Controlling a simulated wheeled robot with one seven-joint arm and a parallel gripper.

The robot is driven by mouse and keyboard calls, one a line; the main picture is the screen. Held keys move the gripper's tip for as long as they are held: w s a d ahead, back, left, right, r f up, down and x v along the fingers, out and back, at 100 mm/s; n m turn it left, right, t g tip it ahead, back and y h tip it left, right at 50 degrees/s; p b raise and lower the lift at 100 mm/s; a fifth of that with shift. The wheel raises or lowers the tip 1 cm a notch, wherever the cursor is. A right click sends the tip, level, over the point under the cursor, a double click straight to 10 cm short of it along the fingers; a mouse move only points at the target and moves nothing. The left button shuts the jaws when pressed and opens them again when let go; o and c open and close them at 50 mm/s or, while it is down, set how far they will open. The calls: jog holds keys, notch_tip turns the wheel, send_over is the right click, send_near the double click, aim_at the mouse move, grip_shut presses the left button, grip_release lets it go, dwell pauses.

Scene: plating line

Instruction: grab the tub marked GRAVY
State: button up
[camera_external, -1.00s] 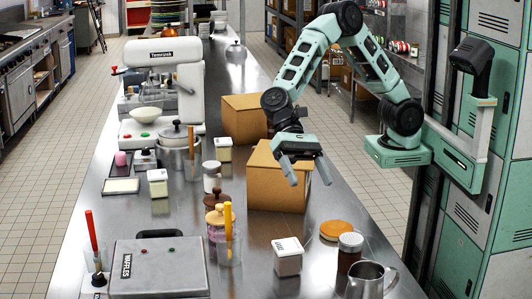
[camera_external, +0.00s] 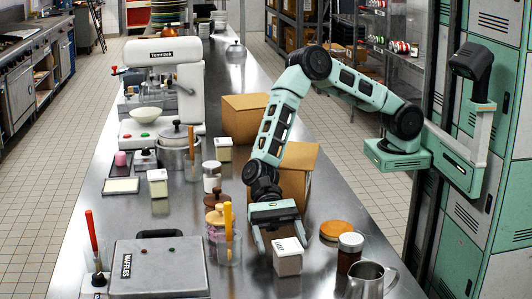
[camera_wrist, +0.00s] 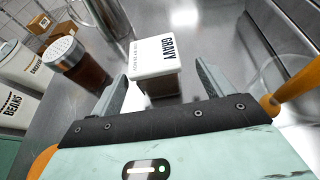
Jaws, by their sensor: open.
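The tub marked GRAVY (camera_wrist: 155,68) is a small square container with a white lid and dark contents, its black lettering legible in the wrist view. It also shows in the external view (camera_external: 287,262), upright on the steel counter. My gripper (camera_wrist: 160,88) is open, with the tub ahead of and partly between its two fingers in the wrist view. In the external view my gripper (camera_external: 281,246) is low over the counter at the tub, its fingers on either side. I cannot tell whether a finger touches it.
A brown-filled jar (camera_external: 348,252) and a metal pitcher (camera_external: 370,282) stand right of the tub. An orange disc (camera_external: 336,230) lies behind the jar. A clear container with an orange handle (camera_external: 228,248) stands to the left. A cardboard box (camera_external: 296,182) is behind my gripper.

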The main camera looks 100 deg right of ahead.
aim_at(291, 265)
jog(key=b+x, duration=0.1)
jog(key=x, duration=0.3)
jog(key=shift+s+a, duration=0.1)
jog(key=shift+s, duration=0.1)
jog(key=c, duration=1.2)
jog(key=shift+o, duration=0.2)
